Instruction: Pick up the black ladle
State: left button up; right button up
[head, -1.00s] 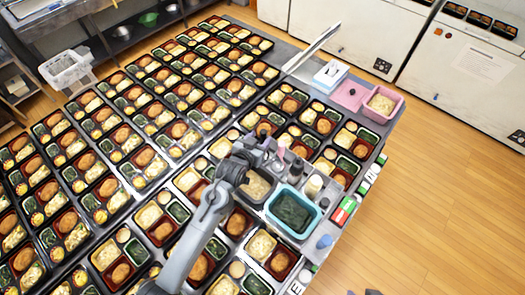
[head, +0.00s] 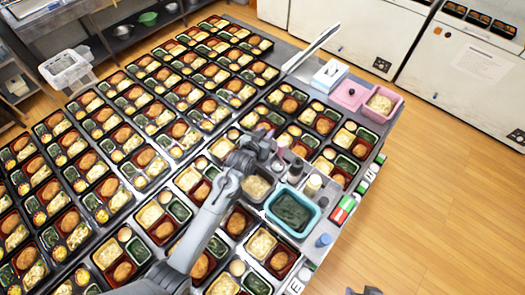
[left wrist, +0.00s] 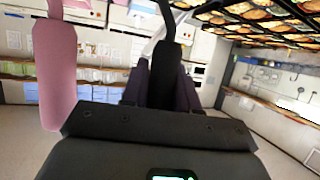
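My left gripper (head: 262,146) is above the right part of the table, beside a cluster of upright bottles. In the left wrist view its dark fingers (left wrist: 161,94) stand on both sides of a black handle (left wrist: 169,65). The handle seems to be the black ladle's, with a thin curved stem running to the top edge. I cannot tell whether the fingers press on it. In the head view the ladle is not clear among the arm and bottles. A dark part at the bottom edge may be my right gripper (head: 366,291); its fingers are not shown clearly.
A teal container (head: 317,212) with dark green food and a small tray (head: 270,193) of pale food are near. Bento trays cover most of the table. A pink bin (head: 399,103) is at the far right corner.

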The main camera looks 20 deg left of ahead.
pick_arm(q)
grip_shut()
jog(key=shift+r, duration=0.15)
